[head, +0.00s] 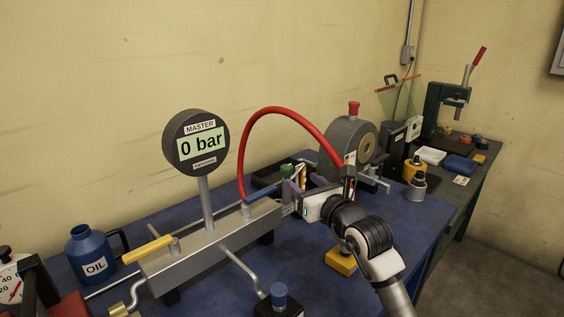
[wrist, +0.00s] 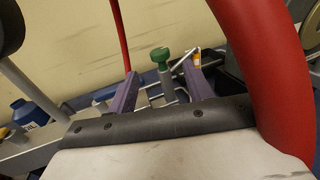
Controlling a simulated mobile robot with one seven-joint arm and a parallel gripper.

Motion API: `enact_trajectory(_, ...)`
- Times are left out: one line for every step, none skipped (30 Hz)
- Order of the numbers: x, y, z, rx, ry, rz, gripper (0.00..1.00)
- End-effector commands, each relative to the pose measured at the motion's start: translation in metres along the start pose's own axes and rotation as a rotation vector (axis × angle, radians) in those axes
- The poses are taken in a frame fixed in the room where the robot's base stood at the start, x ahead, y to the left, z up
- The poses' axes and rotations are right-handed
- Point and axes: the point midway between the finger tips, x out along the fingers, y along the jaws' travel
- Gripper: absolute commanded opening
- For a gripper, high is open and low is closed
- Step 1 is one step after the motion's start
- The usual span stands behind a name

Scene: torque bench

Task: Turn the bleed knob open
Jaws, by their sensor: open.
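The bleed knob, a green T-shaped cap (wrist: 160,54) on a pale metal stem, stands upright ahead of my gripper in the wrist view. It also shows small in the head view (head: 287,170), at the right end of the grey metal manifold (head: 200,256). My gripper (wrist: 160,84) is open, with its two purple fingers to the left and right of the knob's stem. The knob's cap appears beyond the fingertips; I cannot tell whether either finger touches it. In the head view my gripper (head: 293,189) is beside the knob, partly hiding that end. The master gauge (head: 196,143) reads 0 bar.
A red hose (head: 290,112) arches over the manifold and passes close along my gripper's right side in the wrist view (wrist: 262,70). A yellow-handled lever (head: 148,250), a blue oil can (head: 93,255) and a yellow block (head: 342,261) are nearby. Blue bench shows at the front right.

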Motion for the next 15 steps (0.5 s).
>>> enact_trajectory(0.012,0.001,0.005,0.001,0.002,0.004,0.51)
enact_trajectory(0.019,0.001,0.005,0.001,0.003,0.003,0.51)
enact_trajectory(0.028,0.001,0.005,-0.001,0.002,0.003,0.51)
enact_trajectory(0.035,0.001,0.005,0.0,0.003,0.004,0.51)
enact_trajectory(0.041,0.001,0.005,0.0,0.003,0.003,0.51)
enact_trajectory(0.05,0.001,0.005,0.0,0.003,0.003,0.51)
enact_trajectory(0.056,0.001,0.005,-0.001,0.003,0.003,0.51)
enact_trajectory(0.062,0.001,0.005,0.0,0.002,0.003,0.51)
enact_trajectory(0.07,0.001,0.004,-0.001,0.003,0.002,0.51)
enact_trajectory(0.075,0.001,0.004,0.0,0.003,0.002,0.51)
enact_trajectory(0.08,0.001,0.004,0.0,0.003,0.003,0.51)
enact_trajectory(0.086,0.001,0.003,0.0,0.003,0.002,0.51)
enact_trajectory(0.09,0.001,0.003,0.0,0.002,0.002,0.51)
enact_trajectory(0.093,0.0,0.003,0.0,0.002,0.002,0.51)
enact_trajectory(0.097,0.001,0.003,-0.001,0.002,0.002,0.51)
